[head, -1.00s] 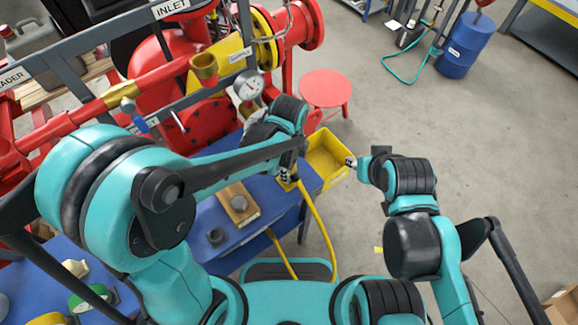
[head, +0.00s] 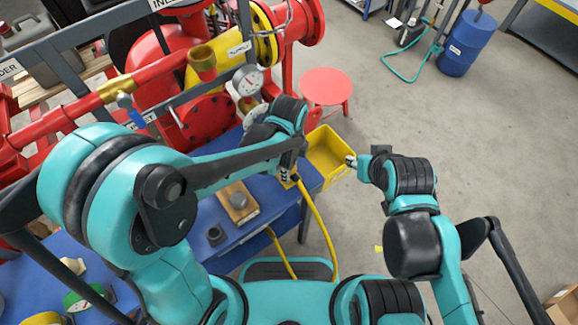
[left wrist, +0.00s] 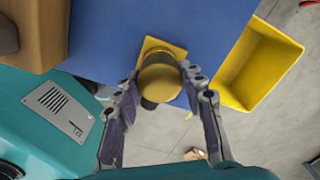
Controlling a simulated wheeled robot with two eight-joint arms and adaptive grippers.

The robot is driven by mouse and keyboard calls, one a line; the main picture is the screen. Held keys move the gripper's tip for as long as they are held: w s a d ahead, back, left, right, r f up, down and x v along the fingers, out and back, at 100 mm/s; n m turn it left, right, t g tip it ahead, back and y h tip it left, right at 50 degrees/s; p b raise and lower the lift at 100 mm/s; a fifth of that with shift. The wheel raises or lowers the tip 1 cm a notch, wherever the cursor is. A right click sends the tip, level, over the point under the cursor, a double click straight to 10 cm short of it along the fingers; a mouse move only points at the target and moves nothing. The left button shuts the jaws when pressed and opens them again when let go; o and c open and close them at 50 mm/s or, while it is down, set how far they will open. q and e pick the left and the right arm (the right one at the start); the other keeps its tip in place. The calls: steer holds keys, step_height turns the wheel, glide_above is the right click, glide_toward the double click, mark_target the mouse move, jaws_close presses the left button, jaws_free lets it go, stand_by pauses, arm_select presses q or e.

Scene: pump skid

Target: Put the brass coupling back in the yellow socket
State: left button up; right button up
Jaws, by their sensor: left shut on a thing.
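My left gripper (head: 287,174) is low over the right end of the blue bench. In the left wrist view its fingers (left wrist: 163,92) are shut on the brass coupling (left wrist: 160,83), a round brass top with a dark part below it. The yellow socket (left wrist: 152,46) shows as a square yellow edge directly behind the coupling, at the bench edge. I cannot tell whether the coupling is seated or just above it. In the head view my arm mostly hides both. My right gripper (head: 351,161) is by the right rim of the yellow bin; its finger gap is too small to judge.
The open yellow bin (head: 327,150) stands just right of the left gripper. A yellow hose (head: 318,225) hangs from the bench end. A wooden block (head: 236,207) and dark round part (head: 215,236) lie on the blue bench (head: 262,200). A red stool (head: 326,88) stands behind.

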arm_select(q)
steer(key=o, duration=1.4)
steer(key=shift+c, duration=0.2)
step_height(320, 180, up, 12)
steer(key=shift+a, duration=0.1)
steer(key=s+a+n+t, duration=0.2)
steer(key=a+n+t, duration=0.1)
steer(key=a+n, duration=0.6)
steer(key=s+a+n+t, duration=0.3)
steer(key=a+n, duration=0.5)
steer(key=n, duration=0.5)
steer(key=shift+a+r+t, duration=0.35)
steer(key=shift+r+t, duration=0.1)
steer(key=shift+t, duration=0.15)
